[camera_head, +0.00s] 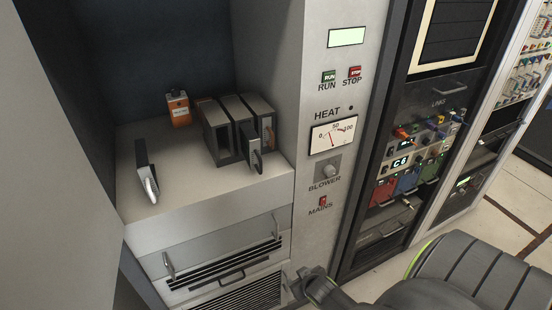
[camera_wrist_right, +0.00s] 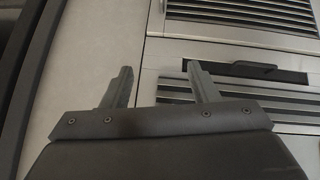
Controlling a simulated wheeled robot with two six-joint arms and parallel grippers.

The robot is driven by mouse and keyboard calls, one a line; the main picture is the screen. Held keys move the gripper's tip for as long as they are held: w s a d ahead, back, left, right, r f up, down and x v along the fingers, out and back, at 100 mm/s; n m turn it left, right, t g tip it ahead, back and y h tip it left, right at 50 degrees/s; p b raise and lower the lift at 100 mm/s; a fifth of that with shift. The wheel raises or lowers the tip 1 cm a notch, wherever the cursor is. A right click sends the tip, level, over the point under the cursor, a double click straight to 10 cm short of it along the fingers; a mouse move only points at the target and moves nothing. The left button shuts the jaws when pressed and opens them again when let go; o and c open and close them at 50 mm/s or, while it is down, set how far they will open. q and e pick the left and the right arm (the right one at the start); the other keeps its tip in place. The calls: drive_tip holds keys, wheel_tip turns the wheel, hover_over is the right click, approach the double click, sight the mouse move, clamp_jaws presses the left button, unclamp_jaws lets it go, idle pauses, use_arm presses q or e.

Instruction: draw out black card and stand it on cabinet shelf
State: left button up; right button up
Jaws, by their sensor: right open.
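A black card (camera_head: 249,146) sits in the rack (camera_head: 222,130) on the cabinet shelf (camera_head: 195,189), its front edge and handle sticking out past the rack's front. My right gripper (camera_head: 307,283) is low in front of the cabinet, below the shelf and away from both cards. In the right wrist view the right gripper (camera_wrist_right: 160,82) has its fingers apart with nothing between them. My left gripper is not in view.
An orange box (camera_head: 178,108) stands at the back of the shelf, left of the rack. The shelf is clear between the left card and the rack. Below are drawer fronts with a vented panel (camera_head: 225,270). A control panel (camera_head: 329,130) rises right of the shelf.

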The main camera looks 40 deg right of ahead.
drive_tip(key=w+r+t+p, duration=0.15)
drive_tip(key=w+r, duration=0.45)
drive_tip(key=r, duration=0.6)
drive_tip(key=m+t+h+p, duration=0.1)
drive_tip(key=t+p, duration=0.2)
drive_tip(key=t, duration=0.4)
approach(251, 134)
drive_tip(key=p+x, duration=0.4)
drive_tip(key=x, duration=0.6)
drive_tip(key=shift+w+d+f, duration=0.1)
drive_tip(key=shift+w, duration=0.25)
drive_tip(key=shift+x, duration=0.8)
drive_tip(key=shift+f, duration=0.1)
drive_tip(key=shift+c, duration=0.2)
drive_tip(key=shift+s, duration=0.1)
clamp_jaws()
